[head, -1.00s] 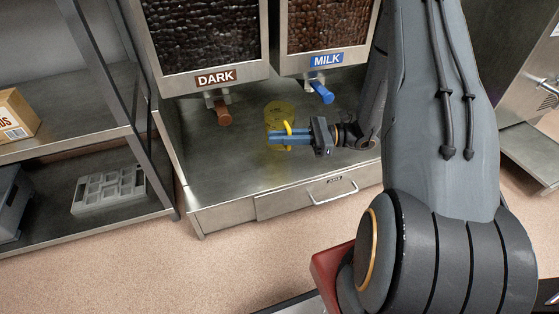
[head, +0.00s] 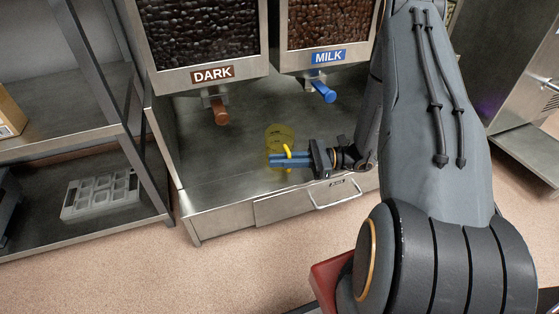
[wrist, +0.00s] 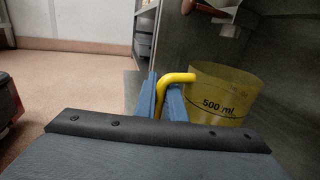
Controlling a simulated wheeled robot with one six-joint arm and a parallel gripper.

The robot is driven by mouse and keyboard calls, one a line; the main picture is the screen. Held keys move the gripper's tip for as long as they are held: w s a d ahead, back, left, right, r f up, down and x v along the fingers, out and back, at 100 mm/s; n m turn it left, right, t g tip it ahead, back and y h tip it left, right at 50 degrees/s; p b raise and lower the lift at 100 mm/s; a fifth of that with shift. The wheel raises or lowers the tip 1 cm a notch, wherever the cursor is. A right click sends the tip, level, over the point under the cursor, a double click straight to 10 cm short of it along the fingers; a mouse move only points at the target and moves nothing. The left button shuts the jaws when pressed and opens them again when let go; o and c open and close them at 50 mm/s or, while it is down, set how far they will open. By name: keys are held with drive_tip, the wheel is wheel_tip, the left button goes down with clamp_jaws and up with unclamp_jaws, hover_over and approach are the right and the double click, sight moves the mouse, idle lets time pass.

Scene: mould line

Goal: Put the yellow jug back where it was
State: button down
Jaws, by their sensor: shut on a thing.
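The yellow jug (head: 280,135) is see-through, with a solid yellow handle, and stands out in front of the dispensers in the head view. My gripper (head: 272,160) is shut on the jug's handle. In the wrist view the blue fingers (wrist: 163,97) close around the yellow handle, and the jug (wrist: 222,92) shows a "500 ml" mark to their right. The jug looks upright. It is over the steel counter (head: 215,165); I cannot tell whether its base touches the counter.
The DARK dispenser (head: 203,35) with a brown tap (head: 220,112) and the MILK dispenser (head: 325,30) with a blue tap (head: 322,91) stand behind. A drawer (head: 300,203) is under the counter's front. A shelf with a grey mould tray (head: 100,194) is at left.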

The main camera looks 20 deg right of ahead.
drive_tip(key=c, duration=1.8)
unclamp_jaws()
drive_tip(key=shift+c, duration=0.2)
drive_tip(key=shift+r, duration=0.15)
drive_tip(key=p+v, duration=0.4)
drive_tip(key=v, duration=0.8)
